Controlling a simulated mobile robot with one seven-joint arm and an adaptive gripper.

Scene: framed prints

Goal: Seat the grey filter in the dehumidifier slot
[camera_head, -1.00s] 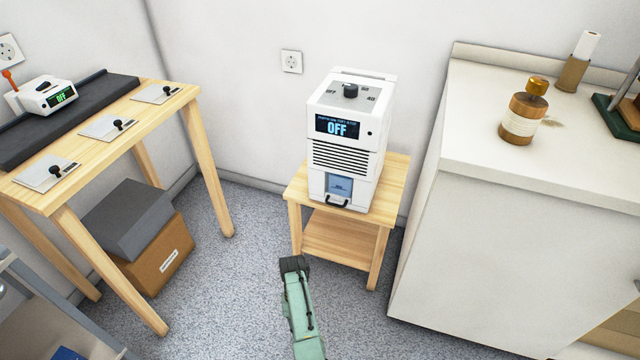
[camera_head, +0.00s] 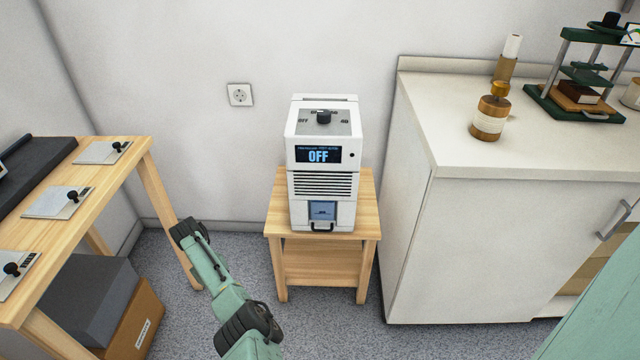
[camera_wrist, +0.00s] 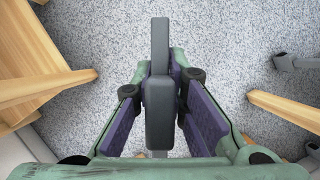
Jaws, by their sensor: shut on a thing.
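The white dehumidifier (camera_head: 323,165) stands upright on a small wooden stand (camera_head: 369,215), with "OFF" on its display, a black knob on top and dark louvres in front. A thin dark line at the back of its top may be the slot; I cannot tell. In the wrist view my gripper (camera_wrist: 162,80) is shut on a dark grey piece, taken as the grey filter (camera_wrist: 160,115), seen nearly edge-on between the purple pads. It hangs over the floor, apart from the dehumidifier.
A wooden table (camera_head: 108,185) with several plates with black knobs is at left, over a grey box (camera_head: 85,300) and a cardboard box (camera_head: 135,325). Speckled floor lies between.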

